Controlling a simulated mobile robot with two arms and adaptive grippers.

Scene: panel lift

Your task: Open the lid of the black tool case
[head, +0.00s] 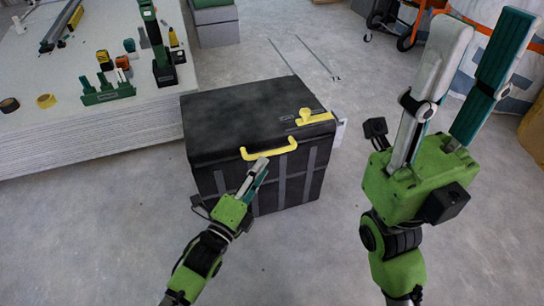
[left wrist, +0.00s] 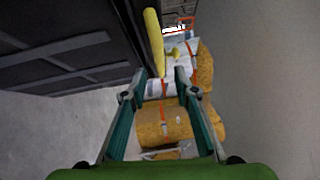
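The black tool case (head: 250,175) stands on the floor with its lid (head: 245,105) down. A yellow handle (head: 268,150) runs along the lid's front edge, and a yellow fitting (head: 315,117) sits near its right side. My left gripper (head: 262,165) is just in front of and below the handle. In the left wrist view its fingers (left wrist: 159,74) are spread, and the yellow handle (left wrist: 153,42) shows just beyond the tips, in line with the gap. I cannot tell whether they touch it. My right gripper (head: 488,28) is raised at the right, open and empty.
A low white platform (head: 90,130) with tools and tape rolls stands left of the case. Grey boxes (head: 215,25) are behind it. Orange-strapped yellow and white bundles (left wrist: 165,122) show in the left wrist view. The floor right of the case is open.

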